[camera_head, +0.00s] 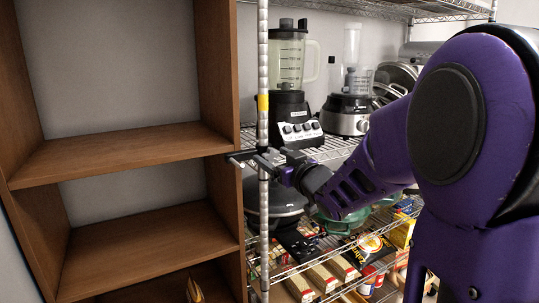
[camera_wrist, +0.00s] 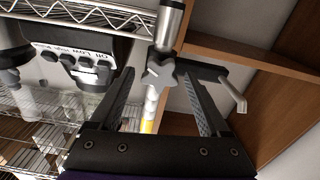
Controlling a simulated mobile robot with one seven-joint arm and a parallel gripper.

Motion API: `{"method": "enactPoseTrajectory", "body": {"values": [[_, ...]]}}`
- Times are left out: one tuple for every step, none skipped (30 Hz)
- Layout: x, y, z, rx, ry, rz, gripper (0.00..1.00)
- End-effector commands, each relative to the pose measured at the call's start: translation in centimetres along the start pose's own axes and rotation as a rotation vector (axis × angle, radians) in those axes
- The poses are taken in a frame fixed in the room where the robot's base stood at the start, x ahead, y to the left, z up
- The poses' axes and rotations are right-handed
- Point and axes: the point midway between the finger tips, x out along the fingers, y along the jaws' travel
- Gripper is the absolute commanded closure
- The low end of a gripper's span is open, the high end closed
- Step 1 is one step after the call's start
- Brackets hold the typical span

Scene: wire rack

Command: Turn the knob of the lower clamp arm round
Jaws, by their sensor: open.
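The knob (camera_wrist: 160,72) is a grey star-shaped piece in front of the rack's post in the wrist view. The clamp arm (camera_wrist: 205,73) is dark, reaches right from beside the knob and ends in a pale bent rod (camera_wrist: 233,96). In the head view the clamp arm (camera_head: 243,155) sticks out left of the post, and the knob is hard to make out beside my gripper. My gripper (camera_wrist: 158,77) is open and empty, its fingertips on either side of the knob with visible gaps. In the head view my gripper (camera_head: 285,168) is close to the post at clamp height.
The post (camera_head: 263,60) has a yellow band (camera_head: 263,103). A wooden shelf unit (camera_head: 130,140) stands close on the left. A blender (camera_head: 290,105) and a food processor (camera_head: 348,105) stand on the wire rack behind; packaged food (camera_head: 320,280) fills the shelf below.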

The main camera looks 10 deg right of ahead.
Motion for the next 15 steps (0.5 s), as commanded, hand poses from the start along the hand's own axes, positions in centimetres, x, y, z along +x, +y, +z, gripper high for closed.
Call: {"method": "enactPoseTrajectory", "body": {"values": [[-0.04,0.03,-0.01,0.000,0.000,0.000,0.20],[-0.05,0.04,0.00,0.000,0.000,0.000,0.20],[-0.05,0.05,0.00,0.000,0.000,0.000,0.20],[-0.05,0.04,0.00,0.000,0.000,0.000,0.20],[-0.05,0.04,0.00,0.000,0.000,0.000,0.20],[-0.05,0.04,0.00,0.000,0.000,0.000,0.20],[-0.05,0.04,0.01,0.000,0.000,0.000,0.20],[-0.05,0.04,0.00,0.000,0.000,0.000,0.20],[-0.05,0.04,0.01,0.000,0.000,0.000,0.20],[-0.05,0.04,0.01,0.000,0.000,0.000,0.22],[-0.05,0.04,0.00,0.000,0.000,0.000,0.27],[-0.05,0.04,0.01,0.000,0.000,0.000,0.34],[-0.05,0.04,0.00,0.000,0.000,0.000,0.40],[-0.04,0.03,0.00,0.000,0.000,0.000,0.45],[-0.04,0.03,0.01,0.000,0.000,0.000,0.52]]}}
